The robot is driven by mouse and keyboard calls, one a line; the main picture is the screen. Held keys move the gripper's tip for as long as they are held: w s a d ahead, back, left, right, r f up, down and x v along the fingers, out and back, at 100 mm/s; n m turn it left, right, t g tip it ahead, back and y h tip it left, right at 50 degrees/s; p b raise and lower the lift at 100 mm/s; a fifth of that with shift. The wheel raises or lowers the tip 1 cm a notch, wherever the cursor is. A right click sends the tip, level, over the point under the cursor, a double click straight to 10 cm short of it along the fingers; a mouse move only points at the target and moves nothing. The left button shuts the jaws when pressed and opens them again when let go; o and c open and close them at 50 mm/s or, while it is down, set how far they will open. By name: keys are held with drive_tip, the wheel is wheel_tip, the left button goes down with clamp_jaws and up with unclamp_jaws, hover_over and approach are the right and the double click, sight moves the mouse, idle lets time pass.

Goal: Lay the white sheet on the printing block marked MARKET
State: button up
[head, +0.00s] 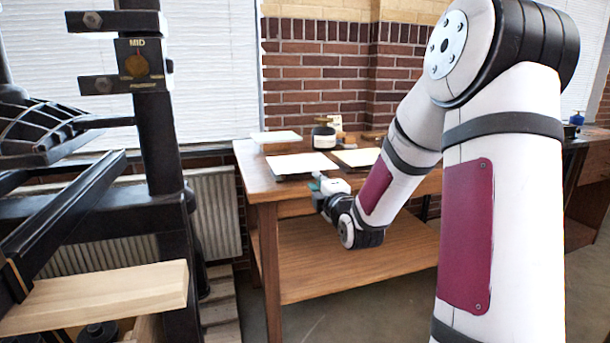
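A white sheet (300,163) lies flat near the front left of the wooden table (258,184), with a thin dark edge under it. A second pale sheet or board (276,137) lies behind it, and a cream one (357,157) lies to its right. No MARKET marking is readable, so I cannot tell which piece is that printing block. My gripper (316,183) is at the table's front edge, just below the front white sheet in the picture. Its fingers are small and partly hidden, so I cannot tell whether they are open or touch the sheet.
A lower shelf (350,262) under the tabletop looks bare. A black hand press (160,130) marked MID fills the left, with a pale wooden board (100,297) in front. My arm covers the table's right part.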

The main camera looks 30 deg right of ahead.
sight(309, 170)
drive_tip(key=x, duration=0.8)
drive_tip(key=shift+w+b, duration=0.35)
drive_tip(key=shift+b, duration=0.1)
drive_tip(key=shift+d, duration=0.15)
clamp_jaws()
drive_tip(key=shift+r, duration=0.1)
wheel_tip(309, 170, up, 3)
drive_tip(key=shift+f, duration=0.15)
drive_tip(key=shift+s, duration=0.1)
